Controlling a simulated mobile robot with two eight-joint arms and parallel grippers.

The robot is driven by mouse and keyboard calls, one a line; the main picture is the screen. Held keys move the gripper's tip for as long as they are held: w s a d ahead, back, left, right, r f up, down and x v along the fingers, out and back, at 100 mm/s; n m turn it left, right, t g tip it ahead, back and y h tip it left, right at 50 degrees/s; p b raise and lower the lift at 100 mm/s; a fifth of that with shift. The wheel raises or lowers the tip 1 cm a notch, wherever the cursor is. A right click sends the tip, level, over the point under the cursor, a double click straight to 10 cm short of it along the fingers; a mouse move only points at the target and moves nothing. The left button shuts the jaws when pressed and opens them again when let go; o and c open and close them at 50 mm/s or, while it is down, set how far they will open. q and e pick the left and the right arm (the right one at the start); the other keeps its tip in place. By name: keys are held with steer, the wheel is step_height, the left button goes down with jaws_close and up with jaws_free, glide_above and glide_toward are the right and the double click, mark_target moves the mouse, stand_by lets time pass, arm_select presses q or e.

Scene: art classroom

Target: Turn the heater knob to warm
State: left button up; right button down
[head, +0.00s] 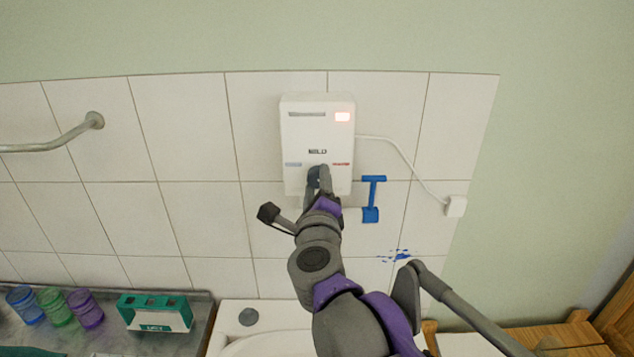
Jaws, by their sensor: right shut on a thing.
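The heater (318,125) is a white box on the tiled wall, in the upper middle of the head view. The dark knob (313,178) sits low on the heater between these marks, mostly hidden by my right gripper (319,180). That gripper is shut on the knob. Which way the knob points cannot be made out. My left gripper is not in view.
A blue squeegee-like tool (372,199) hangs right of the heater. A white cord runs to a wall plug (455,206). A metal rail (60,142) is at left. Coloured cups (54,306) and a green box (155,312) stand on the counter, beside a white sink (232,333).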

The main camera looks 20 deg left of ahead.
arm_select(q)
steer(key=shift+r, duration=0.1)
arm_select(e)
steer(key=shift+m, duration=0.3)
steer(key=shift+c, duration=1.4)
jaws_free()
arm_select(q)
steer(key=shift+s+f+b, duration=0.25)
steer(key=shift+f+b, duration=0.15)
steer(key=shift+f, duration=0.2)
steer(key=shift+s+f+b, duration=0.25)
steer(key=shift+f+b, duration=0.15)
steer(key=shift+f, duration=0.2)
arm_select(e)
steer(key=v, duration=1.1)
steer(key=shift+w, duration=0.1)
